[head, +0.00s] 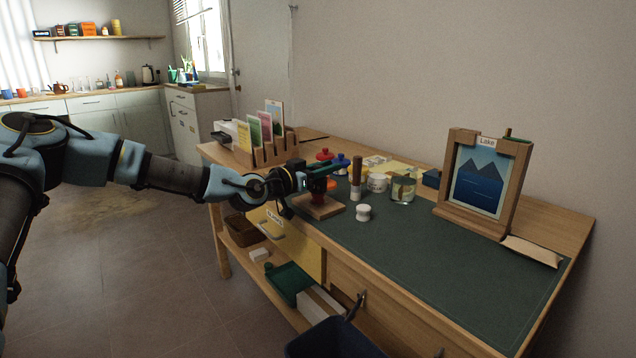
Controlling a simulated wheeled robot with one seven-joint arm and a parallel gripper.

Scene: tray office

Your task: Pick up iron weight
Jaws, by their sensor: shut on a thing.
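My gripper (318,184) is at the front left part of the desk, low over a small wooden board (322,209). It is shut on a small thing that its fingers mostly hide. A red part (317,199) shows just under the fingers, above the board. I cannot tell whether it belongs to the held thing or to a stand. I cannot make out the iron weight for certain in this view.
Right of my gripper stand a wooden-handled tool (356,172), a white spool-shaped piece (363,213), a white jar (377,183) and a glass (403,190). A card rack (265,153) is behind left, a framed picture (480,182) right. The green mat (440,255) is clear at front right.

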